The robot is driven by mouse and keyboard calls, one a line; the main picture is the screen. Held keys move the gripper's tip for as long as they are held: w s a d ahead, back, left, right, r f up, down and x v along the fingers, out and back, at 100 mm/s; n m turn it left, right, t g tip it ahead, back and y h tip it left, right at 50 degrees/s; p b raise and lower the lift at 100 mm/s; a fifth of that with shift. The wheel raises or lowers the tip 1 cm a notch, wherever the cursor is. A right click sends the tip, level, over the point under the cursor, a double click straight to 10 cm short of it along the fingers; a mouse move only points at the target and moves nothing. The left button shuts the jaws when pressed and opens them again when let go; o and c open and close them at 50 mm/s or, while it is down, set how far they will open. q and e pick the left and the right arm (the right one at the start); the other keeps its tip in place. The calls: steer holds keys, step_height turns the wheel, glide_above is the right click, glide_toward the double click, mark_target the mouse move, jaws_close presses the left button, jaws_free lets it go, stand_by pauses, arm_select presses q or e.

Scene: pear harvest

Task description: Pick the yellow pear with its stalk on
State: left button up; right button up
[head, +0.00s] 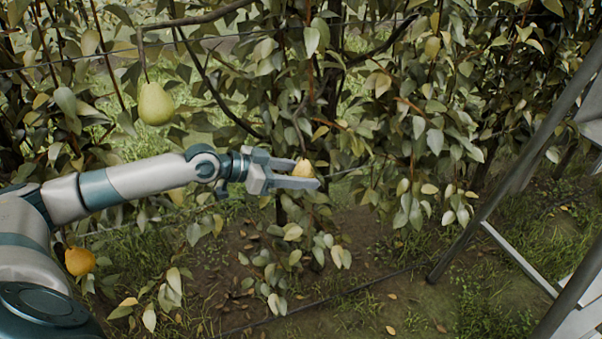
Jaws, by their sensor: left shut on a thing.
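The yellow pear (304,169) hangs at the middle of the head view, partly hidden by a finger. My left gripper (305,174) reaches in from the left and is shut on this pear, with one finger above and one below it in the picture. A thin stalk or twig rises from the pear's top into the leaves; where it joins the branch is hard to see. My right gripper does not show.
A green pear (155,104) hangs at upper left, above my left arm. An orange-yellow fruit (79,261) hangs low at left, close to my arm. Leafy branches surround the gripper. A metal ladder (520,170) stands at right. Bare soil and grass lie below.

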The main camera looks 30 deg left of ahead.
arm_select(q)
steer(key=shift+s+d+r+n+g, duration=0.1)
steer(key=shift+s+d+n+g, duration=0.05)
steer(key=shift+s+n+g, duration=0.15)
steer(key=shift+p, duration=0.35)
steer(key=shift+s+r+n+g+p, duration=0.1)
steer(key=shift+s+n+g+p, duration=0.1)
steer(key=shift+n+g+p, duration=0.1)
steer(key=shift+s+d, duration=0.2)
steer(key=shift+s, duration=0.05)
steer(key=shift+n+p, duration=0.3)
steer(key=shift+s+d+r+g+p, duration=0.1)
steer(key=shift+s+r+g+p, duration=0.1)
steer(key=shift+g+p, duration=0.25)
steer(key=shift+s+n+h, duration=0.15)
steer(key=shift+n+h, duration=0.15)
steer(key=shift+g, duration=0.25)
